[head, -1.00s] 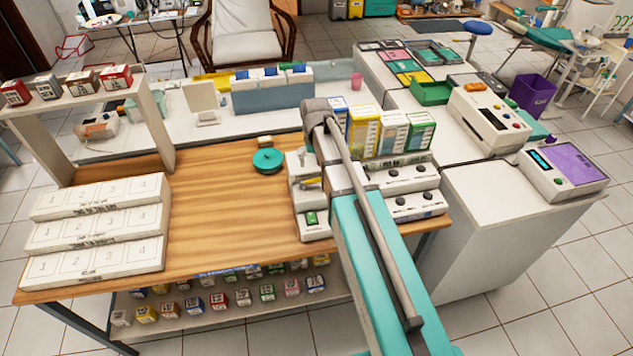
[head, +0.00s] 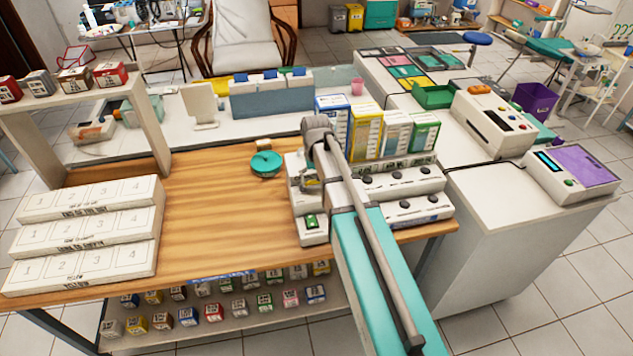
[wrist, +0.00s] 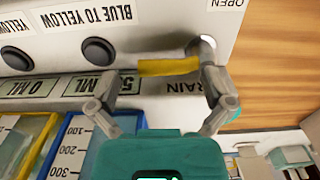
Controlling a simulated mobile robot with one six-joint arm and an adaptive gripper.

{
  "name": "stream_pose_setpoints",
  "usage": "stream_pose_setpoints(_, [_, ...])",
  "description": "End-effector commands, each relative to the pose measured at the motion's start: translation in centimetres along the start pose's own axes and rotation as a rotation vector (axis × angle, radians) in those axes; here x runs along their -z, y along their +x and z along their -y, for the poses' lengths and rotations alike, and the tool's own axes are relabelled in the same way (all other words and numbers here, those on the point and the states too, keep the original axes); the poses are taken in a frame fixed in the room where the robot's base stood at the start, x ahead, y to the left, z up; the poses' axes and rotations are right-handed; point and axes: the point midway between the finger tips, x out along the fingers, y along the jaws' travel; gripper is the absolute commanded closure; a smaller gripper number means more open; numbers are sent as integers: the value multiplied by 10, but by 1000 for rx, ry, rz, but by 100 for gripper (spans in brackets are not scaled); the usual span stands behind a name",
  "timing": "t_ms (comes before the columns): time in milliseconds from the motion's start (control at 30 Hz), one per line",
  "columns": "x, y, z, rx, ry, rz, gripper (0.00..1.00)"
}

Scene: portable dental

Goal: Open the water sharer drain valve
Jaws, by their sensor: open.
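The water sharer is a white stepped box (head: 433,210) with black knobs at the right of the wooden table. In the wrist view its drain valve has a yellow lever (wrist: 168,67), lying roughly level across the picture beside a round pale end. A partly hidden "DRAIN" label (wrist: 187,88) is by the lever, and an "OPEN" label (wrist: 228,3) is at the top edge. My gripper (wrist: 167,77) is open, with one finger near each end of the lever. I cannot tell whether the fingers touch it. In the head view my gripper (head: 308,181) is at the box's left end and hides the lever.
Tall graduated containers (head: 366,133) with coloured fronts stand behind the box. A round teal item (head: 265,163) lies on the table to its left. White numbered boxes (head: 90,213) are stacked at the table's left. The wooden middle (head: 215,225) is clear.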

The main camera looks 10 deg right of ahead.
Motion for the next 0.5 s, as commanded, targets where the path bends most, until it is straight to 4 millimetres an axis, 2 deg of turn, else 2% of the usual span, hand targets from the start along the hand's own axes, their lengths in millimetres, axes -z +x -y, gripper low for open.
stream_pose_setpoints(367, [0, 2, 0, 0, 0, 0, 0])
stream_pose_setpoints(500, [0, 2, 0, 0, 0, 0, 22])
